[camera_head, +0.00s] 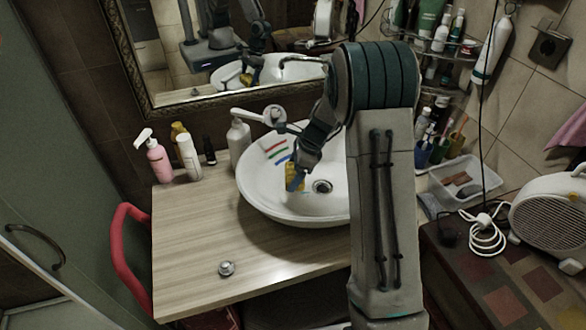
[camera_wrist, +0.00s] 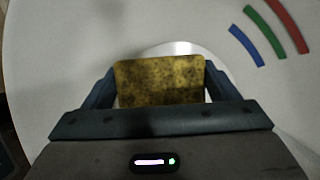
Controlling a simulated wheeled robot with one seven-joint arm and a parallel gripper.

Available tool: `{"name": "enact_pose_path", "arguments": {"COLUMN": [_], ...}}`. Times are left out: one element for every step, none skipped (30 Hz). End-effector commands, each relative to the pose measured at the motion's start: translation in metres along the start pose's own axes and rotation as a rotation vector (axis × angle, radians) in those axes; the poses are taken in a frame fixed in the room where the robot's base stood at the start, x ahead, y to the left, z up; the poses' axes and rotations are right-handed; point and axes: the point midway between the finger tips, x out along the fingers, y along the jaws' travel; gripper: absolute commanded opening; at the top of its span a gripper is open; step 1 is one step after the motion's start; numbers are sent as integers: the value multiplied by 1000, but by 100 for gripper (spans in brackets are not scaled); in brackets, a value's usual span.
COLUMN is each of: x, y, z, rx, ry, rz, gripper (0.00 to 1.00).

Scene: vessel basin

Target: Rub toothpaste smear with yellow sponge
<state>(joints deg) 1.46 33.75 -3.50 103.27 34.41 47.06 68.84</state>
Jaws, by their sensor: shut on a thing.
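My gripper (camera_wrist: 160,85) is shut on the yellow sponge (camera_wrist: 158,78), which has dark speckles and sits between the two blue fingers. In the head view the sponge (camera_head: 291,172) is inside the white basin (camera_head: 262,200), left of the drain. Three toothpaste smears, red (camera_head: 270,143), green (camera_head: 276,152) and blue (camera_head: 282,159), mark the basin's inner back wall. In the wrist view the red (camera_wrist: 288,26), green (camera_wrist: 264,32) and blue (camera_wrist: 245,46) smears lie at the upper right, apart from the sponge. Whether the sponge touches the basin is unclear.
The basin stands on a wooden counter (camera_head: 190,250) with a small metal stopper (camera_head: 226,268). A pink pump bottle (camera_head: 158,162) and other bottles stand at the back left. A tap (camera_head: 272,116) overhangs the basin's back. A clear bin (camera_head: 465,183) and a heater (camera_head: 550,222) are at right.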

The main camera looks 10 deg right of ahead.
Motion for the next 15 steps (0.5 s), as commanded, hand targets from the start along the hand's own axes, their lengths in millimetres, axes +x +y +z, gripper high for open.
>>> {"name": "enact_pose_path", "arguments": {"x": [8,11,15,17,20,23,26,28,32,34,37,40,43,45,48], "y": [0,0,0,0,0,0,0,0,0,1,1,1,1,1,1], "z": [-4,-4,-6,-7,-7,-8,-9,-10,-11,-12,-13,-14,-15,-16,-18], "rx": [0,0,0,0,-1,-2,-2,-2,-3,-3,-3,-3,-4,-4,-4], "ry": [0,0,0,0,0,0,0,0,0,0,0,0,0,0,-1], "rz": [1,1,1,1,1,1,2,2,2,2,2,2,2,2,2], "gripper": [63,63,63,63,63,63,63,63,63,63,63,63,63,63,63]}}
